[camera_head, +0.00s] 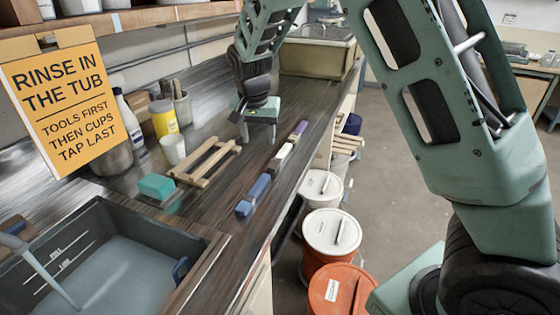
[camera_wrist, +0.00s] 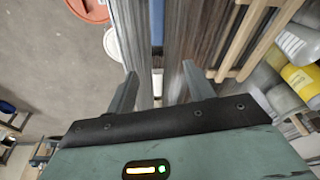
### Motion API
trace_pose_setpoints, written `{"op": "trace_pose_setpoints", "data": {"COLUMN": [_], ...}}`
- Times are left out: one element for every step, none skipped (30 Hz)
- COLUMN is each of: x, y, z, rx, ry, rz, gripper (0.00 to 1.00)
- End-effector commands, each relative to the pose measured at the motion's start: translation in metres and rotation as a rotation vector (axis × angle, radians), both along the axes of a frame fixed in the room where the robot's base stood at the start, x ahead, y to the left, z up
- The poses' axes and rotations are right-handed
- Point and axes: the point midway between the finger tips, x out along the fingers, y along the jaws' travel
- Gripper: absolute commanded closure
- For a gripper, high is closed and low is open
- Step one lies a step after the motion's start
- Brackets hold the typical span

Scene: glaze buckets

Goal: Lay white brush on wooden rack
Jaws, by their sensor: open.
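The white brush (camera_head: 281,158) lies on the dark counter in a line between a blue brush (camera_head: 253,195) and a purple brush (camera_head: 299,130). The wooden rack (camera_head: 207,162) lies flat to its left and looks empty; it also shows in the wrist view (camera_wrist: 240,45). My gripper (camera_head: 259,138) is open above the counter, fingers pointing down, between the rack and the line of brushes. In the wrist view, a pale piece, seemingly the white brush (camera_wrist: 157,85), shows between the open fingers, with the blue brush (camera_wrist: 157,22) beyond. Whether a finger touches it cannot be told.
A teal sponge (camera_head: 157,186) and a white cup (camera_head: 173,149) stand near the rack, with a yellow jar (camera_head: 163,118) behind. The sink tub (camera_head: 110,260) is at front left. Lidded buckets (camera_head: 332,233) stand on the floor beyond the counter's right edge.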

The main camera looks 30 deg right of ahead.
Motion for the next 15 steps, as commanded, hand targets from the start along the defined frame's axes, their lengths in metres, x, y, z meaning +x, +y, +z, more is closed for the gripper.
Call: {"op": "trace_pose_setpoints", "data": {"x": [0.02,0.029,0.039,0.045,0.049,0.054,0.056,0.058,0.06,0.061,0.062,0.063,0.064,0.065,0.067], "y": [-0.022,-0.033,-0.045,-0.052,-0.058,-0.064,-0.067,-0.07,-0.073,-0.074,-0.076,-0.077,-0.079,-0.082,-0.084], "z": [-0.002,-0.001,0.001,0.002,0.003,0.005,0.005,0.005,0.003,0.0,-0.003,-0.009,-0.014,-0.02,-0.027], "rx": [-0.039,-0.058,-0.078,-0.093,-0.103,-0.114,-0.119,-0.124,-0.128,-0.129,-0.128,-0.129,-0.129,-0.128,-0.128], "ry": [-0.028,-0.045,-0.064,-0.076,-0.086,-0.097,-0.103,-0.107,-0.109,-0.109,-0.109,-0.108,-0.107,-0.106,-0.106], "rz": [-0.071,-0.108,-0.148,-0.174,-0.193,-0.213,-0.223,-0.23,-0.238,-0.24,-0.24,-0.239,-0.238,-0.239,-0.239], "gripper": [0.47,0.47,0.47,0.47,0.47,0.47,0.47,0.47,0.47,0.47,0.47,0.47,0.47,0.47,0.47]}}
